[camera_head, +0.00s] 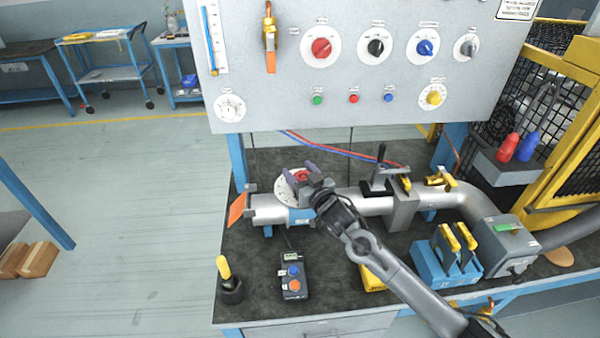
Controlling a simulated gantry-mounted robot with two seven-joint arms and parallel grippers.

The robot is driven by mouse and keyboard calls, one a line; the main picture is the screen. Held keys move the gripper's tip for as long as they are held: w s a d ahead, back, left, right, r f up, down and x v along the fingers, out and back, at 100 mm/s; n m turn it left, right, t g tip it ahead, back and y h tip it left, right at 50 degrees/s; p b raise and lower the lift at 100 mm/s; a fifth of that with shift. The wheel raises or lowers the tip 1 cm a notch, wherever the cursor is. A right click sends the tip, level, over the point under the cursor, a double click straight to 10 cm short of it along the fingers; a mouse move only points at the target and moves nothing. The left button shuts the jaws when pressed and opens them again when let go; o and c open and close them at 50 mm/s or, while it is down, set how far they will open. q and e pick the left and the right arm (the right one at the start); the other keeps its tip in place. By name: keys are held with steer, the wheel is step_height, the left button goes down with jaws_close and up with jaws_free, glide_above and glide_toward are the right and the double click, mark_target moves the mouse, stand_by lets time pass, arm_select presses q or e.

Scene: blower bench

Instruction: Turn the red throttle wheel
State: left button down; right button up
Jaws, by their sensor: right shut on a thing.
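The red throttle wheel (301,175) sits on a round white dial plate (284,192) on top of the silver blower pipe (268,208), near the pipe's left end. My right gripper (299,177) reaches in from the lower right, with its fingers on either side of the wheel. It is shut on the red wheel and hides part of it and of the dial. My left gripper is not in view.
A black-handled lever (381,165) stands on the pipe to the right. A grey control box (293,277), a yellow-handled tool (225,275) and a blue holder (440,265) stand on the dark bench. The upright panel (275,100) with coloured knobs rises behind.

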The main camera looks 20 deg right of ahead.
steer(key=shift+r+n+g+y+p, duration=0.15)
steer(key=shift+n+g+y+p, duration=0.15)
steer(key=shift+n+y+p, duration=0.6)
steer(key=shift+a+n+g+y, duration=0.15)
steer(key=shift+n+g+y, duration=0.3)
steer(key=shift+y, duration=0.75)
steer(key=shift+s+a+n+g+y, duration=0.1)
steer(key=shift+n+g+y, duration=0.55)
steer(key=shift+n+y, duration=0.45)
steer(key=shift+s+a+n+g+y, duration=0.1)
steer(key=shift+n+g+y, duration=0.4)
steer(key=shift+y, duration=0.4)
steer(key=o, duration=1)
steer(key=shift+a, duration=0.1)
steer(key=shift+c, duration=0.2)
